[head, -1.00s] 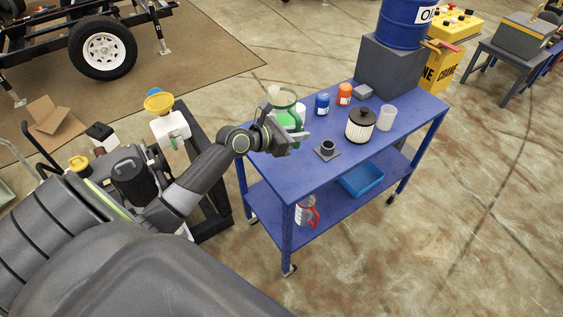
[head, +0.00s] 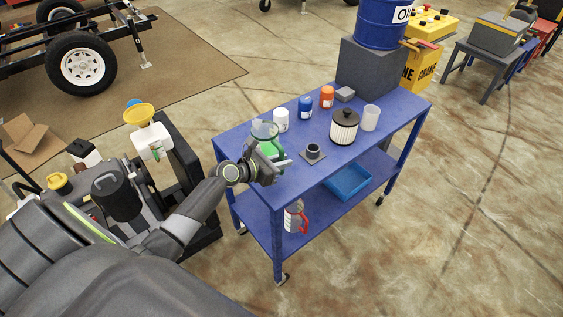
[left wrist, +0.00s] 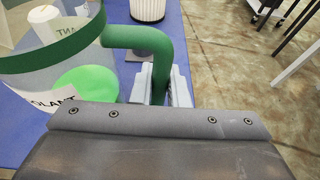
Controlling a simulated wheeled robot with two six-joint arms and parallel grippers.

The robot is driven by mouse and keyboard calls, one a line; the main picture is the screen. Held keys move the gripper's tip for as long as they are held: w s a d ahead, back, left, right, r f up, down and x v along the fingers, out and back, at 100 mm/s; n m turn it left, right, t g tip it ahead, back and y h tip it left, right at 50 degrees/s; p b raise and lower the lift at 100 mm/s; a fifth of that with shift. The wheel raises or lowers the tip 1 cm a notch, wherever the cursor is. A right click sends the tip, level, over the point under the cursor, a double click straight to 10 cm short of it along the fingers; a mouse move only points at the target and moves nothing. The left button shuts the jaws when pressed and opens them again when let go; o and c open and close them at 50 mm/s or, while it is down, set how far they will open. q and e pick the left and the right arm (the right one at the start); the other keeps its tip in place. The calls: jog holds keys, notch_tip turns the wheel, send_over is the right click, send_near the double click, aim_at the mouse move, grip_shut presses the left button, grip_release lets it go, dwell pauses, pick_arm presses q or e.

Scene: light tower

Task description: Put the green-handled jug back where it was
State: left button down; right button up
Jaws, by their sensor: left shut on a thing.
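The green-handled jug (head: 264,131) is clear, with a green rim and green liquid inside, at the near left end of the blue cart's top (head: 298,180). My left gripper (head: 284,163) is shut on its green handle, on the jug's near side. In the left wrist view the green handle (left wrist: 155,50) passes between the fingers, and the jug's clear wall (left wrist: 40,75) with part of a label fills the left. The jug looks upright. I cannot tell whether its base touches the cart top. My right gripper is not in view.
White (head: 281,121), blue (head: 305,108) and orange (head: 327,97) bottles stand behind the jug. A black cup on a plate (head: 313,152), a pleated filter (head: 343,128) and a clear beaker (head: 370,118) stand to the right. A red-handled jug (head: 294,217) and blue tray (head: 347,181) are below.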

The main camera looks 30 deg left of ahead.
pick_arm(q)
jog(key=shift+r, duration=0.15)
jog(key=c, duration=1.4)
grip_release()
jog(key=v, duration=1.2)
jog(key=shift+s, duration=0.1)
